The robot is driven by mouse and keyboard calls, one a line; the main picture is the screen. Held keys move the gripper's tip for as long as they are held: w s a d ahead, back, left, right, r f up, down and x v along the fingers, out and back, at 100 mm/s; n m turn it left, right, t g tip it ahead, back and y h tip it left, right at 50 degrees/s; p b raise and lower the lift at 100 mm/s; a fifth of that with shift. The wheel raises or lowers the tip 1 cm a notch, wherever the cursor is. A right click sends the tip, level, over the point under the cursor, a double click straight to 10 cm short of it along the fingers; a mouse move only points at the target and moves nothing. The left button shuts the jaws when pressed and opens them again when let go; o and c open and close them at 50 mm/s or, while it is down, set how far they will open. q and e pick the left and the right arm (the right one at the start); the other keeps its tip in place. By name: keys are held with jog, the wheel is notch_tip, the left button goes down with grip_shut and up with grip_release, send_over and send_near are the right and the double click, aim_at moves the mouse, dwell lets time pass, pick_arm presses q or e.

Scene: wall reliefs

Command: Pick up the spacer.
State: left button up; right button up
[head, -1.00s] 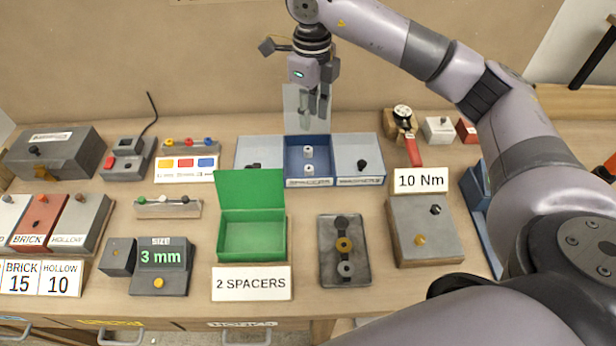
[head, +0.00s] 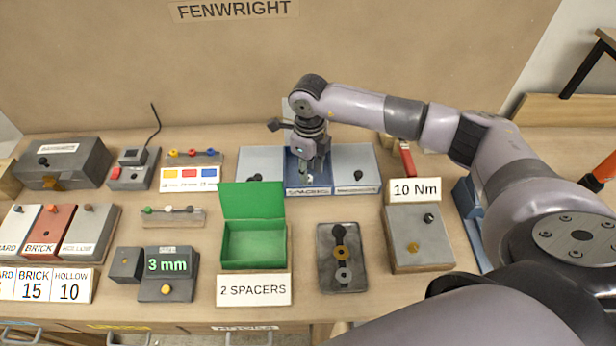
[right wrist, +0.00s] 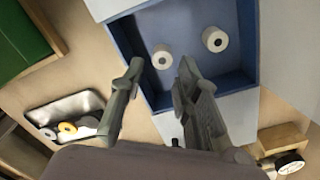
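Two small white spacers stand in a blue open bin (head: 291,186) labelled for spacers at the back of the bench. In the right wrist view, one spacer (right wrist: 162,57) shows between and just beyond my fingertips, and the other spacer (right wrist: 215,39) stands off to the right. My right gripper (head: 307,178) points down into the blue bin; it also shows in the right wrist view (right wrist: 161,70), its two fingers spread and nothing clasped. In the head view the gripper largely hides the spacers. My left gripper is not in view.
Grey lidded boxes flank the bin, the right one (head: 356,168) with a black knob. In front stand an open green box (head: 254,243), a "2 SPACERS" card (head: 254,290) and a grey tray with rings (head: 342,286). A torque block (head: 418,236) stands right.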

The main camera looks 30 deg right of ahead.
jog(key=shift+w+f+p, duration=0.15)
jog(key=shift+f+p, duration=0.35)
jog(key=shift+f, duration=1.3)
jog(key=shift+c, duration=0.6)
jog(key=c, duration=0.4)
jog(key=shift+r, duration=0.15)
